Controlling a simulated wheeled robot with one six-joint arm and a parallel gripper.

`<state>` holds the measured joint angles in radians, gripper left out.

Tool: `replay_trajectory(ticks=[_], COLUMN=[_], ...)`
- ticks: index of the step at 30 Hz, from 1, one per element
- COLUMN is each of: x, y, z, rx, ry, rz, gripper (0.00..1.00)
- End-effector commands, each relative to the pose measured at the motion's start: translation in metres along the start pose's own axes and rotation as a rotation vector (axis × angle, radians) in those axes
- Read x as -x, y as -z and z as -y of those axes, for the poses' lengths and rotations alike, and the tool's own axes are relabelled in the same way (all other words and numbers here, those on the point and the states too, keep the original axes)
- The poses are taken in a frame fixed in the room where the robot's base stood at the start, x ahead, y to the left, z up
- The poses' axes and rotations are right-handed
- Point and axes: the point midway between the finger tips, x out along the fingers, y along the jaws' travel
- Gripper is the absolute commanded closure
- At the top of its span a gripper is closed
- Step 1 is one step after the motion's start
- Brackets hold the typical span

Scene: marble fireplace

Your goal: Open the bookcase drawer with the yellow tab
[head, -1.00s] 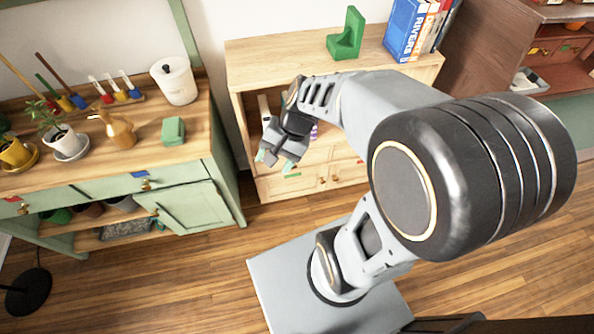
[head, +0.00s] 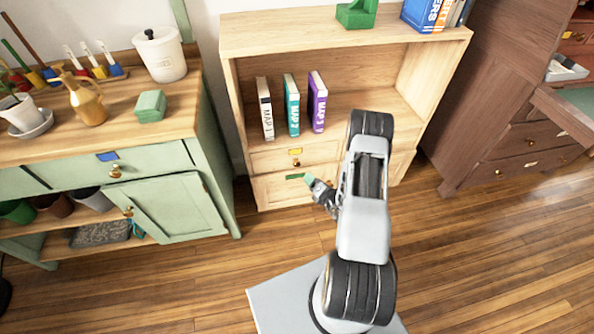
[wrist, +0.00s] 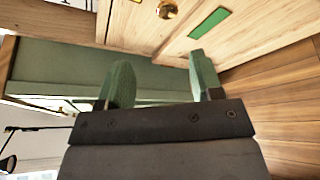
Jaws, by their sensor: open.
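The bookcase (head: 345,38) is light wood. Its upper left drawer (head: 268,160) has a yellow tab (head: 295,152) above a brass knob (head: 295,163) and looks closed. Below it is a drawer with a green tab (head: 295,176). My gripper (head: 310,182) is low in front of the lower drawer, below and right of the yellow-tab drawer's knob. In the wrist view, my gripper (wrist: 158,70) is open with nothing between its green fingers. A brass knob (wrist: 167,9) and the green tab (wrist: 209,22) lie beyond the fingertips. My arm hides the drawer fronts on the right.
Three books (head: 291,105) stand on the middle shelf. A green cabinet (head: 165,208) is close on the left, with a white canister (head: 160,55) on top. A dark wood cabinet (head: 500,110) stands at the right. Wooden floor (head: 460,250) is open in front.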

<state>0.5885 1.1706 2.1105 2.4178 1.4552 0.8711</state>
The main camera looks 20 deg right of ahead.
Motion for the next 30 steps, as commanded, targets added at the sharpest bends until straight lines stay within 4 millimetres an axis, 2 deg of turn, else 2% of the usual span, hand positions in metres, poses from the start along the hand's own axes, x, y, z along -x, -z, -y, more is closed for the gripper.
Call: replay_trajectory(ticks=[1, 5, 15, 21, 30], x=[-0.002, -0.017, -0.082, -0.112, -0.133], y=[0.002, 0.003, 0.002, 0.001, -0.001], z=[0.007, 0.012, 0.013, 0.013, 0.013], rx=[-0.011, -0.019, -0.018, -0.019, -0.020], ry=[0.011, 0.021, 0.019, 0.020, 0.021], rz=[0.010, 0.019, 0.019, 0.018, 0.019], gripper=[0.40, 0.40, 0.40, 0.40, 0.40])
